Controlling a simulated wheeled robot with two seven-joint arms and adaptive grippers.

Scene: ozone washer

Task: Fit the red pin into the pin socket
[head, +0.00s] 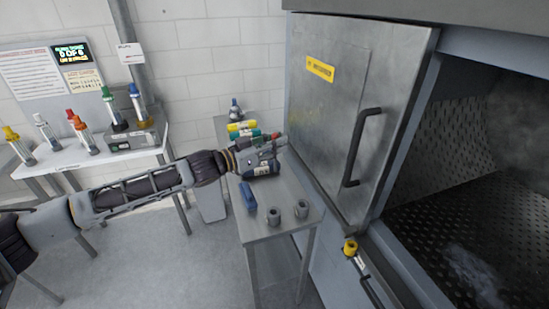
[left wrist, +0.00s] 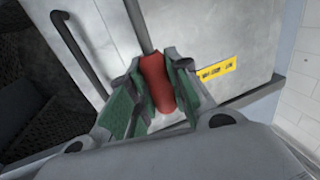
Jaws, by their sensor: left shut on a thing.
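My left gripper (head: 276,143) is over the back of the small grey table, close to the steel washer door. In the left wrist view its green-padded fingers (left wrist: 160,95) are shut on the red pin (left wrist: 157,82). A grey shaft (left wrist: 139,28) extends from the red part, away from the gripper. In the head view only a small red bit of the pin (head: 276,134) shows at the fingers. I cannot tell for sure which fitting is the pin socket. My right gripper is out of view.
The washer door (head: 345,110) stands right of the gripper, with a dark handle (head: 356,150). A blue block (head: 247,196) and two dark grey cylinders (head: 273,216) (head: 301,209) are on the small table (head: 262,232). A yellow-topped fitting (head: 350,247) is on the washer's edge.

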